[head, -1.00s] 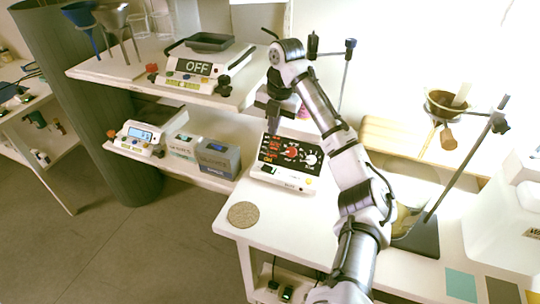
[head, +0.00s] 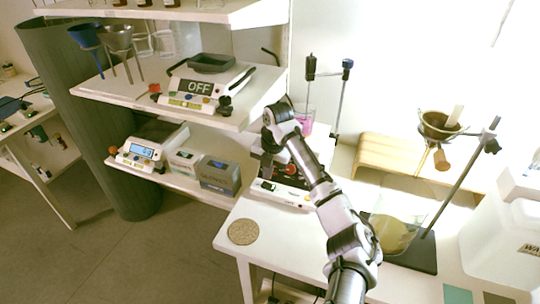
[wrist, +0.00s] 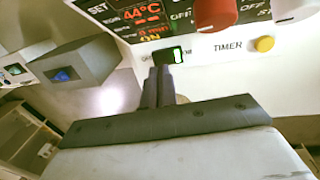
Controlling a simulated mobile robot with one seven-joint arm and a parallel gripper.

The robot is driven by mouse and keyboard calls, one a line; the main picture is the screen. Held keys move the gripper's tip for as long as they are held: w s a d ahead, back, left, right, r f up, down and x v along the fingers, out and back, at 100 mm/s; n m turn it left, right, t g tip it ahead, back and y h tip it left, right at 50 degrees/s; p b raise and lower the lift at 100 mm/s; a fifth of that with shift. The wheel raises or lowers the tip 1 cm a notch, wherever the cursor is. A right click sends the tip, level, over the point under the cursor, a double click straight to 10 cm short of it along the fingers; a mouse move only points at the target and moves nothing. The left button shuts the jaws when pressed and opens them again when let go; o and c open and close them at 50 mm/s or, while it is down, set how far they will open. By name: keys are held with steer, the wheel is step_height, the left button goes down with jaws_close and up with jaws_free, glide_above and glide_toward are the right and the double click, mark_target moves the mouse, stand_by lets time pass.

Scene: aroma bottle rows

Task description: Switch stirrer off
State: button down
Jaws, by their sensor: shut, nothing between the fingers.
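The stirrer (head: 300,198) is a white unit with a black control panel, standing on the white bench below my arm. In the wrist view its panel (wrist: 148,17) shows a red "44°C" and "ON", with a red knob (wrist: 215,14), a white knob and a yellow button labelled TIMER. A small black switch with a green lit face (wrist: 170,56) sits on its white front. My gripper (wrist: 160,76) is shut and empty, its fingertips right at this switch. I cannot tell whether they touch it. In the head view my arm hides part of the panel.
A beaker of pink liquid (head: 305,122) stands behind my arm. A round cork mat (head: 243,232) lies at the bench's front left. A clamp stand is right.

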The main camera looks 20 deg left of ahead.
mark_target(270, 186)
steer(key=shift+a+f+p, duration=0.2)
steer(key=shift+f+p, duration=0.1)
steer(key=shift+f, duration=1.15)
steer(key=shift+f, duration=0.1)
steer(key=shift+a+f+b, duration=0.2)
steer(key=shift+f+b, duration=0.15)
steer(key=shift+b, duration=0.05)
steer(key=shift+d+r, duration=0.1)
steer(key=shift+r, duration=0.15)
steer(key=shift+f, duration=0.1)
steer(key=shift+d, duration=0.2)
steer(key=shift+s+d+p, duration=0.1)
steer(key=shift+d+p, duration=0.25)
steer(key=shift+d, duration=0.3)
steer(key=shift+r, duration=0.25)
